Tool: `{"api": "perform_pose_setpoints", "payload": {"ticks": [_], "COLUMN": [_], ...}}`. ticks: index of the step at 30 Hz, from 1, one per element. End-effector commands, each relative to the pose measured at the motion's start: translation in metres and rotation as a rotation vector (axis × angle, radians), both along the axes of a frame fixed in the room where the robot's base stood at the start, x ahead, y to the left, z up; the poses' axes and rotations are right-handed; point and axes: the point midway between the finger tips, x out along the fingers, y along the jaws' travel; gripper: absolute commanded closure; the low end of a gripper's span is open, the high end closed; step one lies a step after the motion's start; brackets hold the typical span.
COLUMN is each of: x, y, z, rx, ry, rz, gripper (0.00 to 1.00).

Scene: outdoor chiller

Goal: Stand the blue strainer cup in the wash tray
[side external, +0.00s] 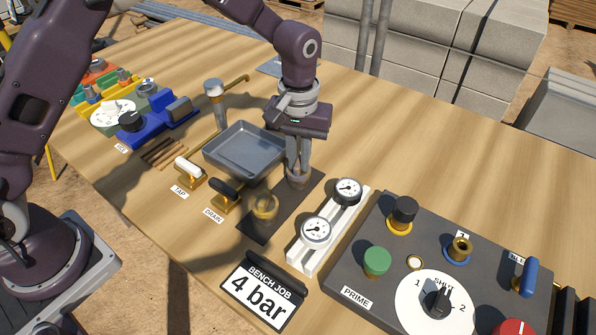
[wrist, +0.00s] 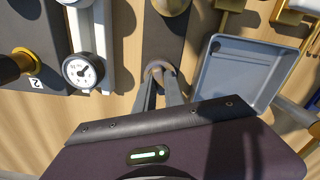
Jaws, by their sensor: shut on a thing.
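My gripper (side external: 298,170) points down and is shut on a small brownish, round-rimmed cup (side external: 297,182) at the far end of a dark mat. The fingertips (wrist: 160,85) reach the cup's rim (wrist: 157,69) in the wrist view. I cannot tell whether the cup still touches the mat. No cup that looks clearly blue shows. The grey wash tray (side external: 213,157) lies left of my gripper in the side view, and right of it in the wrist view (wrist: 285,88). It looks empty, with a dark round spot in one corner.
A gold cup (side external: 265,207) stands on the dark mat (side external: 257,231). Two gauges (side external: 316,231) on a white strip stand beside the mat. A control panel (side external: 345,270) fills the front right.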

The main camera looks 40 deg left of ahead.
Motion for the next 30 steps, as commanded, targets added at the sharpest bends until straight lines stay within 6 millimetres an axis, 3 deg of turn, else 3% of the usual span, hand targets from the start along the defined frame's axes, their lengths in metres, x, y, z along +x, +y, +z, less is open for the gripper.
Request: {"api": "perform_pose_setpoints", "payload": {"ticks": [7,21,29,30], "x": [0.001,0.001,0.000,0.000], "y": [0.000,0.000,0.000,0.000], "z": [0.007,0.066,0.070,0.070], "rx": [0.000,0.000,0.000,0.000], "ry": [-0.002,-0.002,0.000,0.000], "rz": [0.000,0.000,0.000,0.000], "gripper": [1.00,1.00,1.00,0.89]}}
